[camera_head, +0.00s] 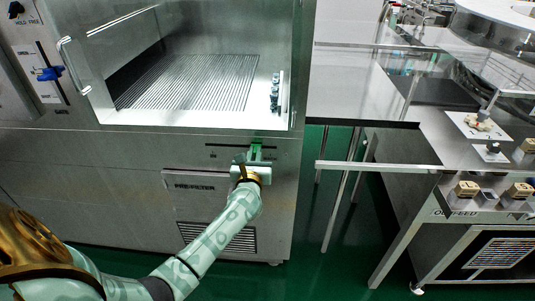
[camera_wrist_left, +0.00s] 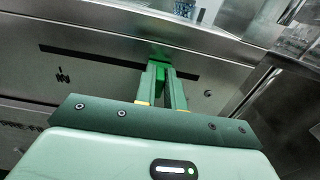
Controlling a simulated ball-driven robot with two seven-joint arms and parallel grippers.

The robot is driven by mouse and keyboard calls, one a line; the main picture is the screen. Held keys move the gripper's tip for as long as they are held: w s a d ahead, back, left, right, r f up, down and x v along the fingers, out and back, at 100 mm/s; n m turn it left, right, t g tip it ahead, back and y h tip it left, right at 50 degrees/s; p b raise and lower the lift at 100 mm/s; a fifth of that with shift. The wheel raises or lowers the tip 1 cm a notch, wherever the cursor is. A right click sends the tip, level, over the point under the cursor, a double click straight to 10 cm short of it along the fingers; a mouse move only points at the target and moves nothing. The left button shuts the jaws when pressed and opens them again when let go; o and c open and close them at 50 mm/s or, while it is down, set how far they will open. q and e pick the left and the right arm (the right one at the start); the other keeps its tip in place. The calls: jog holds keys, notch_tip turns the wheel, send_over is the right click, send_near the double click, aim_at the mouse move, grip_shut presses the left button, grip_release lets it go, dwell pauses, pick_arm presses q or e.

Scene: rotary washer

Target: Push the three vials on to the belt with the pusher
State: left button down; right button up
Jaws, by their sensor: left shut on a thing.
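My left gripper (camera_head: 256,156) is at the front panel of the steel washer, in front of a dark horizontal slot (camera_head: 228,145). It is shut on a green handle (camera_wrist_left: 159,72) that comes out of the slot, seen between the fingers in the left wrist view. The slot also shows there (camera_wrist_left: 90,56). The vials (camera_head: 275,92) stand in a row at the right side of the washer's open chamber. A thin upright pale plate (camera_head: 281,92), probably the pusher, is just right of them. Whether it touches them is unclear. My right gripper is out of view.
The ribbed chamber floor (camera_head: 190,84) is clear left of the vials. A blue knob (camera_head: 50,74) sits on a vertical slot at far left. A steel bench (camera_head: 455,130) with a feed table stands at right, beyond a gap with a rail (camera_head: 375,166).

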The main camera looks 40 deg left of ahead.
pick_arm(q)
jog(key=s+a, duration=0.2)
jog(key=a, duration=0.2)
jog(key=s+a, duration=0.3)
jog(key=a, duration=0.1)
jog(key=s+a, duration=0.2)
jog(key=a, duration=0.2)
jog(key=shift+s+a, duration=0.15)
jog(key=shift+s, duration=0.15)
jog(key=c, duration=1.5)
grip_release()
jog(key=shift+s, duration=0.1)
jog(key=p+v, duration=0.2)
jog(key=v, duration=1.4)
jog(key=shift+f, duration=0.1)
